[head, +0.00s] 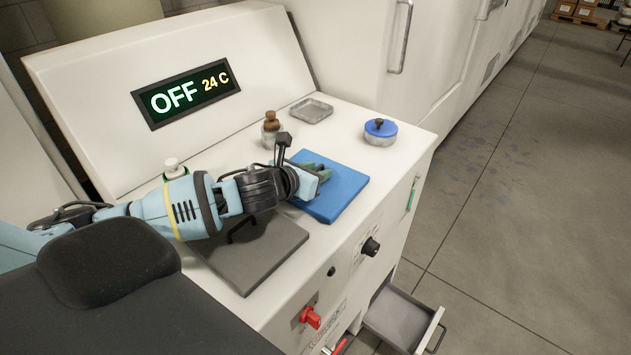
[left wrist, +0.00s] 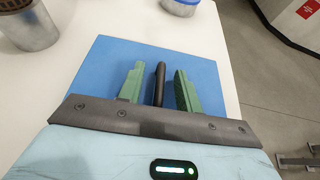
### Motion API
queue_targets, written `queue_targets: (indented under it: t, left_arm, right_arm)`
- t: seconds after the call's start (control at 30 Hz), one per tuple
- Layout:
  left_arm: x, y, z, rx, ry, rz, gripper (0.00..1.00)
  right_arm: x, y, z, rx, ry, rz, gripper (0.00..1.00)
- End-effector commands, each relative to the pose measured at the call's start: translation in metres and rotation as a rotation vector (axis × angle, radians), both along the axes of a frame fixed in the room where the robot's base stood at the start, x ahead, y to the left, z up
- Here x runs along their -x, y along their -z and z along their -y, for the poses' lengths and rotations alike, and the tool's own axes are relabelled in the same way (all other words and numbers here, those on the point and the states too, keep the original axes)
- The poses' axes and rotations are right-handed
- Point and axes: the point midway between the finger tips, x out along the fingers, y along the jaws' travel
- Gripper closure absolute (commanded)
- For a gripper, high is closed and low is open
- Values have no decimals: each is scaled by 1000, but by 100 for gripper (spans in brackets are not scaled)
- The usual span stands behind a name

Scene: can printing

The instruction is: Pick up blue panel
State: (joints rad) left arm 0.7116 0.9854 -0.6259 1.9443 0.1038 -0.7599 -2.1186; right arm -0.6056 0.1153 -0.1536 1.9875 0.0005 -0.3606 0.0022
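The blue panel (head: 345,197) lies flat on the white machine's top near its right edge. In the left wrist view the blue panel (left wrist: 103,72) fills the middle, with a black upright handle (left wrist: 160,84) on it. My left gripper (head: 316,170) is over the panel. Its two green fingers (left wrist: 160,90) stand on either side of the handle, with a gap visible on each side, so it is open and not clamped. In the head view the handle is hidden by the gripper. My right gripper is not in view.
A dark grey panel with a handle (head: 262,258) lies left of the blue one. A blue-lidded tin (head: 380,133), a small metal tray (head: 311,111) and a corked jar (head: 271,130) stand behind. A drawer (head: 398,318) is open below.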

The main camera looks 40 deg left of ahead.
Motion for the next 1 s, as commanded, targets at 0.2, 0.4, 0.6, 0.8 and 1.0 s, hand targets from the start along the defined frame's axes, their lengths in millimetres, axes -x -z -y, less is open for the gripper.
queue_targets:
  t: [0.2,0.4,0.6,0.8,1.0]
  left_arm:
    - [-2,0,0,0,0,0,66]
    - [-1,0,0,0,0,0,86]
    - [-1,0,0,0,0,0,100]
    - [-1,0,0,0,0,1,100]
    - [-2,-17,0,-1,2,7,100]
  right_arm:
    - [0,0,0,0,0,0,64]
    - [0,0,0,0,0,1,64]
    - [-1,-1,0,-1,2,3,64]
    - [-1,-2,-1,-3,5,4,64]
    - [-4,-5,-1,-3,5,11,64]
